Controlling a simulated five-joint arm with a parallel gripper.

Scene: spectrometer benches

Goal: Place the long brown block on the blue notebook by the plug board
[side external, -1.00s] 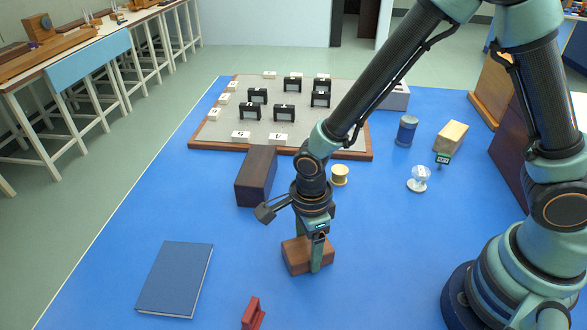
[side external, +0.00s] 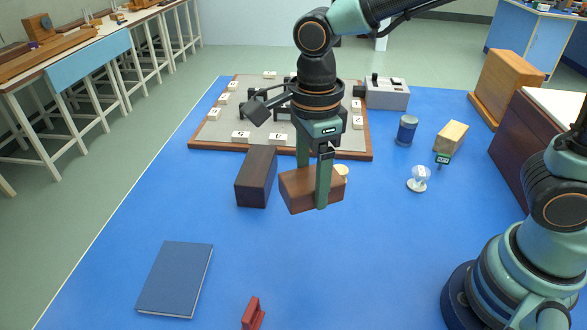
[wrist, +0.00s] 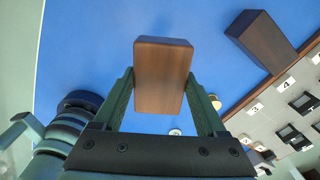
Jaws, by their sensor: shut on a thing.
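My gripper (side external: 313,186) is shut on a brown wooden block (side external: 296,192), held in the air above the blue table. In the wrist view the block (wrist: 162,75) sits between the two fingers (wrist: 161,78). A longer, darker brown block (side external: 256,178) lies on the table to the left of the held block, by the board's front edge. The blue notebook (side external: 176,278) lies closed at the lower left, apart from both blocks. The plug board (side external: 215,132), grey with a brown frame, lies at the back, partly hidden behind my gripper.
A red piece (side external: 254,314) stands at the front edge of the picture. A blue-grey can (side external: 406,130), a pale wooden block (side external: 451,136) and a white knob-like piece (side external: 419,178) stand to the right. A yellow spool (side external: 342,171) is partly hidden. Table around the notebook is clear.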

